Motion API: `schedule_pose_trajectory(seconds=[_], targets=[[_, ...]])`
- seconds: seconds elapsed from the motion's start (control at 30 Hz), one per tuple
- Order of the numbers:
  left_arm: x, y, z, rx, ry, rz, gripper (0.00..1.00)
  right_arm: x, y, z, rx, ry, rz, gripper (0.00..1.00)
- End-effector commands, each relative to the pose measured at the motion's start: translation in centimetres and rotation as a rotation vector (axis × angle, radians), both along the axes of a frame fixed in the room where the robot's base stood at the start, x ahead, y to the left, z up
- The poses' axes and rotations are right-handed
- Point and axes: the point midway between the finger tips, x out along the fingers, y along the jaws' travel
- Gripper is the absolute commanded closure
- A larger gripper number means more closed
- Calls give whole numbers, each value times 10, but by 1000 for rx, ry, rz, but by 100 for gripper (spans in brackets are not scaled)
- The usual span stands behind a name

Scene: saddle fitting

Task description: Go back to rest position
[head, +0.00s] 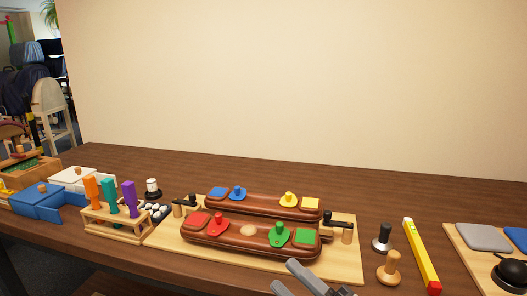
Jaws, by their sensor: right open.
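My right gripper (284,276) shows at the bottom edge, just in front of the wooden board (350,262). Its grey fingers are apart with nothing seen between them; the rest of it is cut off by the frame. My left gripper is not in view. On the board lie two long red-brown wooden bodies. The front body (205,240) carries red and green pieces, among them a red knobbed piece (218,230) and a green knobbed piece (278,237). The rear body (262,205) carries a blue knobbed piece (238,193) and a yellow knobbed piece (289,200).
At left stand a rack (118,227) with orange, teal and purple handles, a blue box (40,199) and a white box (80,180). At right are a black-handled stamp (382,238), a wooden knob (389,268), a yellow level (422,255) and another board (463,262). The rear table is clear.

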Motion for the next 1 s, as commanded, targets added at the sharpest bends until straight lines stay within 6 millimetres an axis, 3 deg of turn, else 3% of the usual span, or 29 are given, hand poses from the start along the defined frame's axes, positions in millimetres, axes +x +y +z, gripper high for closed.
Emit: schedule_pose_trajectory(seconds=[0.1,0.2,0.3,0.4,0.6,1.0], targets=[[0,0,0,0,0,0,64,-11,-43,-76,319,552,-207,54],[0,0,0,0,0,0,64,-39,-70,-136,527,916,-349,54],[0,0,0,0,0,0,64,-74,-84,-182,679,1189,-461,54],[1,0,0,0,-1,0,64,-105,-91,-211,782,1371,-540,54],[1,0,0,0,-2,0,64,-132,-95,-232,860,1513,-604,54],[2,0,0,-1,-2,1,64,-132,-95,-232,858,1513,-603,54]])
